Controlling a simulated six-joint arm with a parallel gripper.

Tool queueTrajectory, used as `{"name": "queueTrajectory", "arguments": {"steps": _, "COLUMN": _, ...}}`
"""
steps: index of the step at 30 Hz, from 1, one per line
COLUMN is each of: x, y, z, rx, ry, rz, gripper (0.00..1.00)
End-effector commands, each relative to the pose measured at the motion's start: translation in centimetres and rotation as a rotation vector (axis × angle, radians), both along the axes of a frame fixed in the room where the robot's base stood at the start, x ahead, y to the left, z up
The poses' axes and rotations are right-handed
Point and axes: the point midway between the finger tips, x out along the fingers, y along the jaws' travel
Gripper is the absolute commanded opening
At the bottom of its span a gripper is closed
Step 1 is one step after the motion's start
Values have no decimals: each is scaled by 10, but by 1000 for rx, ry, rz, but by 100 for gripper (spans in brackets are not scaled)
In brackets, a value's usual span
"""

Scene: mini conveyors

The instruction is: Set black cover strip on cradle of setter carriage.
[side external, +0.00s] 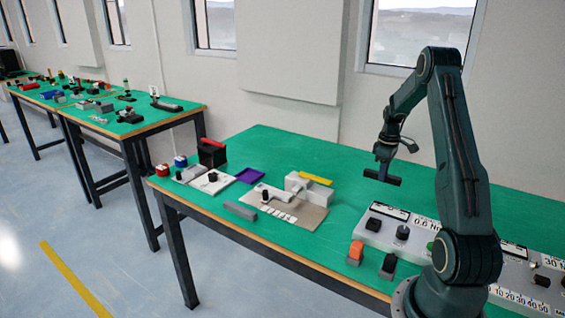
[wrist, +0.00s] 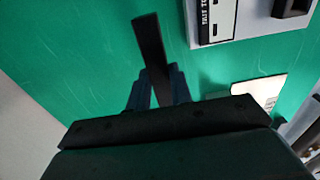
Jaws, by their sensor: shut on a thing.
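My gripper (side external: 384,158) is shut on the black cover strip (side external: 382,177) and holds it above the green table, left of my arm. In the wrist view the strip (wrist: 149,45) sticks out between the two dark fingers (wrist: 157,92); part of it is hidden by them. A beige base plate (side external: 308,219) lies on the table left of the gripper. It bears a white carriage-like piece (side external: 266,193) with a black knob and a pale block (side external: 297,184) beside a yellow bar (side external: 316,179). I cannot tell for sure which part is the cradle.
A grey control panel (side external: 385,232) with black knobs stands in front of my arm. An orange-topped switch (side external: 356,251) and a black one (side external: 389,265) are near the front edge. A purple tray (side external: 250,175), a grey bar (side external: 240,211) and a black bin (side external: 211,154) are further left.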

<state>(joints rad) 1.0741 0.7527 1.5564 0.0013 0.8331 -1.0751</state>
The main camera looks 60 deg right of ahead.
Motion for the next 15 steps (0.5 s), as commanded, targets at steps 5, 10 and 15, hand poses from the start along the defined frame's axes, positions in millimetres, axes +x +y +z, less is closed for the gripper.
{"name": "queueTrajectory", "arguments": {"steps": 5, "x": 0, "y": 0, "z": -28, "rx": 1, "ry": 1, "rz": 0, "gripper": 0}}
{"name": "queueTrajectory", "arguments": {"steps": 10, "x": 0, "y": 0, "z": -38, "rx": 0, "ry": 0, "rz": 0, "gripper": 0}}
{"name": "queueTrajectory", "arguments": {"steps": 15, "x": 0, "y": 0, "z": -39, "rx": 0, "ry": 0, "rz": 0, "gripper": 0}}
